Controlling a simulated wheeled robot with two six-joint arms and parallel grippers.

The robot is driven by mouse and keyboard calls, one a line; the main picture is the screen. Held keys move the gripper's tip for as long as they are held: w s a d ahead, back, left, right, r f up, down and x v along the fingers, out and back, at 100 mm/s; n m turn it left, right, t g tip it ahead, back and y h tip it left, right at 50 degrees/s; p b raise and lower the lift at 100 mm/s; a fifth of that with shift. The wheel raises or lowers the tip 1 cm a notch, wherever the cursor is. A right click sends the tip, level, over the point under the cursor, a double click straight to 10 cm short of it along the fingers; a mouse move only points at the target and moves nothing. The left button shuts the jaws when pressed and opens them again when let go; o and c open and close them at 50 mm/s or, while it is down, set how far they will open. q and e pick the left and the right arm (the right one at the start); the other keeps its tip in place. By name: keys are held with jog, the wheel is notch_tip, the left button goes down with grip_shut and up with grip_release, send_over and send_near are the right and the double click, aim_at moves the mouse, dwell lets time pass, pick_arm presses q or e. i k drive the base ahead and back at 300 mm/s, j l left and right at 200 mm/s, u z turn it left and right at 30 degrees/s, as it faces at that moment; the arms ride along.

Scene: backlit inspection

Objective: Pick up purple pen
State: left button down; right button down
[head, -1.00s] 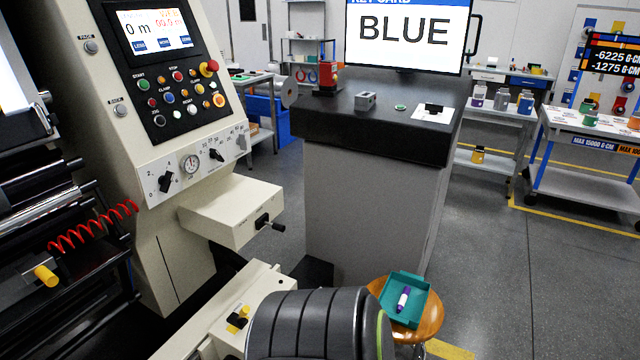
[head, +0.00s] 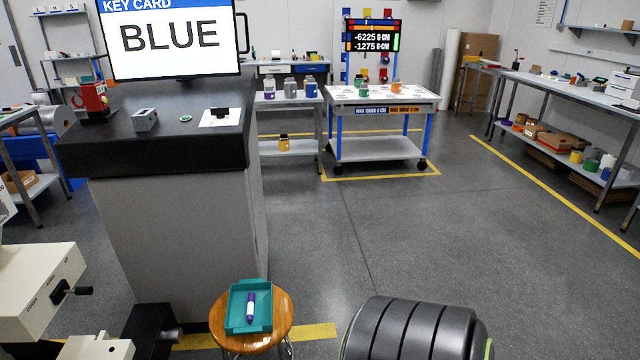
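The purple pen (head: 250,307) has a purple body with a white band. It lies in a teal tray (head: 236,318), pointing roughly away from me. The tray rests on a round wooden stool (head: 284,309) at the bottom of the head view, left of centre. Neither of my grippers shows in the head view.
A grey cabinet (head: 172,240) with a black top stands just behind the stool, under a screen (head: 172,36) reading BLUE. A cream machine (head: 38,290) with a crank is at the left. Open grey floor (head: 400,240) lies to the right, before a wheeled cart (head: 375,148).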

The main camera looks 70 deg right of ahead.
aim_at(251, 298)
jog(key=z, duration=1.55)
jog(key=u, duration=0.4)
